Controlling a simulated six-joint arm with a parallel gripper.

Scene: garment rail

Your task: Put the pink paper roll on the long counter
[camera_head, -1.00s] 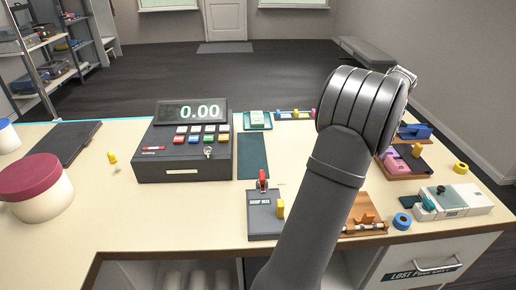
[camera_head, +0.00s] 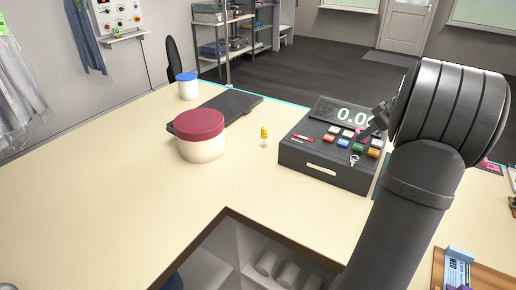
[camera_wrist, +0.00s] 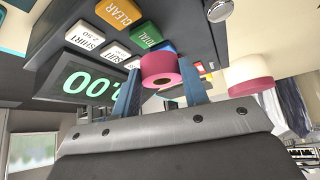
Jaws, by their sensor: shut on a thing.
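The pink paper roll (camera_wrist: 161,70), a short cylinder with a pale core, is between the two blue fingers of my gripper (camera_wrist: 163,88) in the wrist view. My gripper is shut on it. In the head view my gripper (camera_head: 372,126) is above the right part of the cash register, partly hidden by my thick wrist. The roll is hard to make out there. The long counter (camera_head: 90,205) is cream-coloured, with a wide bare surface at the left and front.
The cash register (camera_head: 325,170) stands right of centre. A maroon-lidded tub (camera_head: 200,145), a blue-lidded jar (camera_head: 188,90), a dark flat pad (camera_head: 240,103) and a small yellow piece (camera_head: 264,132) are on the counter. An open recess cuts into the front edge.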

